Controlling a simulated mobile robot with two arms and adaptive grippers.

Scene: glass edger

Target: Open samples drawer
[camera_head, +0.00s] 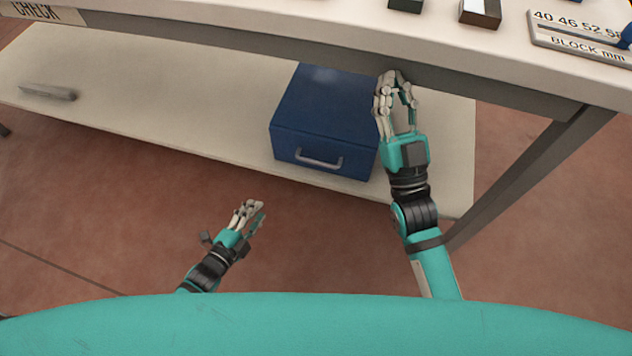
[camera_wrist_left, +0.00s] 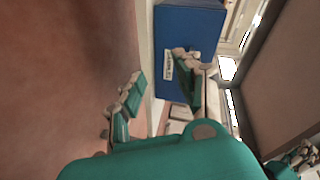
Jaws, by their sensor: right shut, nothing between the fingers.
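The samples drawer looks to be the blue box (camera_head: 325,118) on the lower shelf, with a pale bar handle (camera_head: 319,160) on its front. No gap shows around its front. The blue box also shows in the left wrist view (camera_wrist_left: 190,28), with a white label partly behind a finger. My left gripper (camera_head: 250,214) is in front of and below the box in the head view, apart from the handle. Its fingers are spread and empty in the left wrist view (camera_wrist_left: 158,80). My right gripper (camera_head: 395,88) is shut and empty, overlapping the box's right edge in the head view.
The lower shelf (camera_head: 180,115) is bare left of the box except for a grey bar (camera_head: 48,91). The tabletop (camera_head: 330,25) overhangs the box, with blocks and a "BLOCK mm" holder (camera_head: 580,42) on it. A table leg (camera_head: 520,175) stands at right. The red floor is clear.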

